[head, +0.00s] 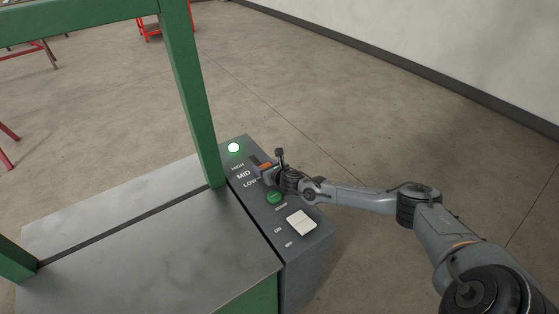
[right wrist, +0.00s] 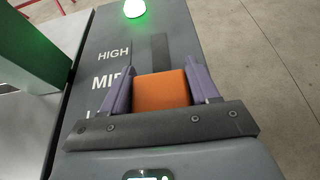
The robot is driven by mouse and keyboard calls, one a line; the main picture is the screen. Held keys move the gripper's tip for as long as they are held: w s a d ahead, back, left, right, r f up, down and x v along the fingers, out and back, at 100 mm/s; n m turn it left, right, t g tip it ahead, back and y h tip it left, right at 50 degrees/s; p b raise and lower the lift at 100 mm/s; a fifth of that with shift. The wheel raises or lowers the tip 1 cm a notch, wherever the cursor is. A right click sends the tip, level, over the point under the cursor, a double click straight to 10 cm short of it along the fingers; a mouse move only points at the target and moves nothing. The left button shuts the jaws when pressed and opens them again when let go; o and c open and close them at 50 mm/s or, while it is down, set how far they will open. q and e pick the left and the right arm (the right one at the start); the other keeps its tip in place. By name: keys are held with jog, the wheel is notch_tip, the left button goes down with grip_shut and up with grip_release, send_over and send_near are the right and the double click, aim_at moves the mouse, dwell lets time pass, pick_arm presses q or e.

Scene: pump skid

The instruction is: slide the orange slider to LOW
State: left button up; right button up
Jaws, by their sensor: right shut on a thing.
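The orange slider (head: 264,167) sits on the grey control panel beside the printed MID label (head: 243,175). In the right wrist view the orange slider (right wrist: 161,91) is a block between two purple fingers. My right gripper (right wrist: 160,88) is shut on it, one finger against each side. In the head view my right gripper (head: 271,169) reaches the panel from the right and partly covers the slider's track. The HIGH label (right wrist: 114,53) lies farther up; the LOW label (head: 250,183) is lower and mostly hidden in the wrist view. My left gripper is not in view.
A lit green lamp (head: 234,147) is at the panel's far end. A green knob (head: 275,197) and a white rocker switch (head: 301,223) lie nearer than the slider. A green frame post (head: 192,95) rises left of the panel. The floor to the right is clear.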

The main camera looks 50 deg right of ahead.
jog(key=shift+r, duration=0.15)
jog(key=o, duration=1.4)
jog(key=shift+s, duration=0.2)
jog(key=shift+s+a+r, duration=0.1)
jog(key=shift+s+a, duration=0.05)
jog(key=shift+s, duration=0.25)
jog(key=p+v, duration=0.2)
jog(key=v, duration=0.7)
jog(key=shift+s+a+r, duration=0.15)
jog(key=shift+s, duration=0.2)
